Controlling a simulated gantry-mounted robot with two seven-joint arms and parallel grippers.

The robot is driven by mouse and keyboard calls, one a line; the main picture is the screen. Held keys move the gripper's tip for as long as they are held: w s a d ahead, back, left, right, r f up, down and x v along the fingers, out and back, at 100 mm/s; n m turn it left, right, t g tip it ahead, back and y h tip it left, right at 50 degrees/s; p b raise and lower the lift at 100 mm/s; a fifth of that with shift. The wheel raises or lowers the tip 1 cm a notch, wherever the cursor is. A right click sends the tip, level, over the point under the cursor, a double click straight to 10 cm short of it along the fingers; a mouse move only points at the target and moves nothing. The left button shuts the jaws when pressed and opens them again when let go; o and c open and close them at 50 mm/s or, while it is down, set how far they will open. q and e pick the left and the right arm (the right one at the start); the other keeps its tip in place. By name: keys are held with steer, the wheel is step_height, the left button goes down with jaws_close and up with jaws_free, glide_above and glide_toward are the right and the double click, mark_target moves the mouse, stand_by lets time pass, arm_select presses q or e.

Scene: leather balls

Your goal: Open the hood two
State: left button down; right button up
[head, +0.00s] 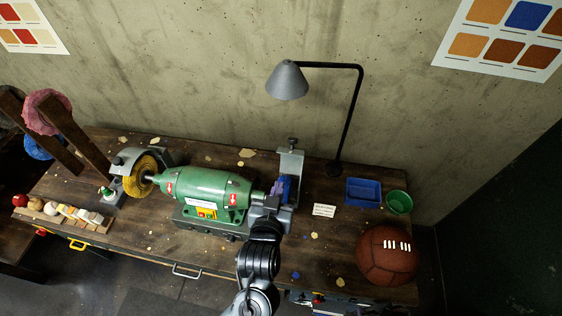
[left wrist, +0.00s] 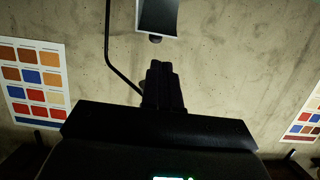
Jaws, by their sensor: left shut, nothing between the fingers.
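The green bench grinder (head: 205,188) stands on the wooden workbench. At its left end a grey curved hood (head: 128,158) sits around a yellow wheel (head: 145,168). At its right end a second grey hood (head: 290,165) stands upright with a knob on top, beside a blue wheel (head: 287,188); how far it is open I cannot tell. A dark panel with grey edges and a knob (left wrist: 157,18), likely this hood, shows in the left wrist view. My left gripper (head: 270,200) is shut and empty, just in front of the right end. Its closed fingers (left wrist: 162,85) show in the wrist view. My right gripper is out of view.
A black desk lamp (head: 345,120) stands behind the right hood. A blue tray (head: 363,191), a green bowl (head: 399,202), a white label card (head: 324,210) and a brown leather ball (head: 387,255) lie to the right. A rack of small balls (head: 62,218) is at the left.

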arm_select(q)
steer(key=p+x, duration=0.2)
steer(key=x, duration=1.1)
steer(key=shift+r, duration=0.15)
